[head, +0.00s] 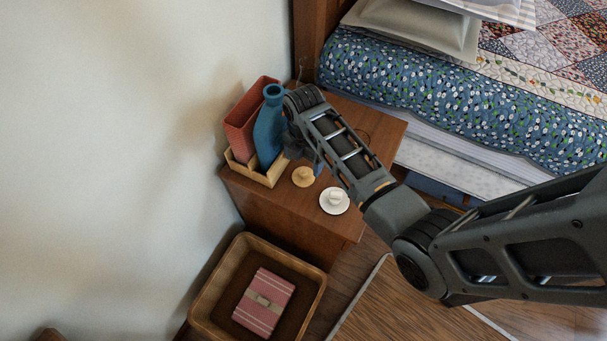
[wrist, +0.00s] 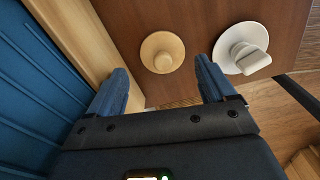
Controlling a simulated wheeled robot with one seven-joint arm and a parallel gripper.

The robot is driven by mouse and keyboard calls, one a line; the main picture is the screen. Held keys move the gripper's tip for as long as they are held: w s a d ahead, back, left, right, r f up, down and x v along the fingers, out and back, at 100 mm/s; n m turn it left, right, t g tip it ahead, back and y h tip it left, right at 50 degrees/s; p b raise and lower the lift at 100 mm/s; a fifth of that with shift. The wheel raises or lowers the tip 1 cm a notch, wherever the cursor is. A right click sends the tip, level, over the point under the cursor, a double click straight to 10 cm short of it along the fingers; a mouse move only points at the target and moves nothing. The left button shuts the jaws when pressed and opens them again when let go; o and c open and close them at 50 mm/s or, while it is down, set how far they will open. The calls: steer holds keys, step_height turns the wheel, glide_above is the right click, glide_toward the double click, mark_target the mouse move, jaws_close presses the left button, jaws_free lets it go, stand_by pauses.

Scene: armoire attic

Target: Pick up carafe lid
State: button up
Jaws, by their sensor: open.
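Two small round lids lie on the wooden nightstand: a tan one with a knob (head: 303,176) and a white one with a thick raised grip (head: 335,200). I cannot tell by looks which is the carafe lid. In the wrist view the tan lid (wrist: 162,52) shows between and beyond my fingertips, and the white lid (wrist: 243,48) is right of the right finger. My gripper (wrist: 160,75) is open and empty, its blue fingers apart. In the head view it is largely hidden behind my arm, near the blue bottle-shaped vessel (head: 268,130).
A light wooden tray (head: 262,178) on the nightstand (head: 325,225) holds the blue vessel and a red-brown box (head: 243,125), close to my gripper. A basket (head: 210,286) with a striped bundle stands below. The bed (head: 440,95) is at right.

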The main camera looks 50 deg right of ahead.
mark_target(303, 172)
steer(key=f, duration=0.5)
steer(key=shift+s+a, duration=0.15)
steer(key=shift+a, duration=0.15)
steer(key=c, duration=0.8)
